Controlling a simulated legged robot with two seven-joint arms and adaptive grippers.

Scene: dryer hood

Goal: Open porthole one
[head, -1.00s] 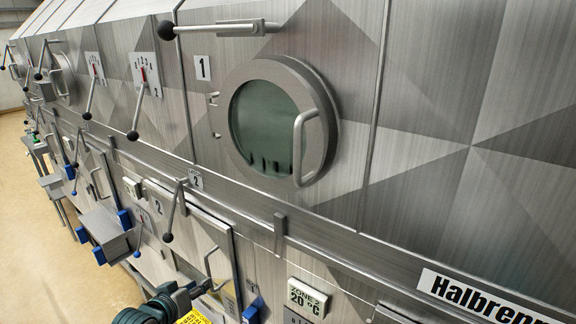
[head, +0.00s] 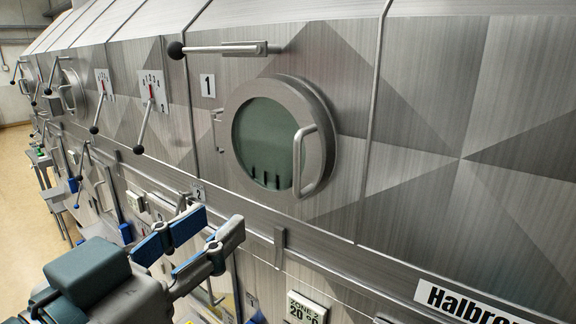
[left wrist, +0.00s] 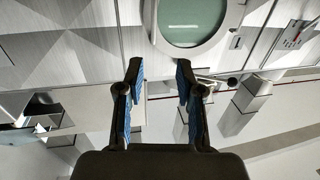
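Porthole one (head: 266,143) is a round glass window in a thick metal ring on the hood wall, beside a label "1" (head: 208,85). It looks shut. Its curved handle (head: 298,160) is on the right of the ring, and its hinge is on the left. My left gripper (head: 207,242) is below and left of the porthole, apart from it, with its fingers spread and nothing between them. In the left wrist view the open fingers (left wrist: 160,85) point toward the porthole ring (left wrist: 196,45) at the top. My right gripper is not in view.
A lever with a black ball (head: 176,50) sticks out above the porthole. More levers and dials (head: 153,88) line the wall to the left. The wall right of the porthole is flat.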

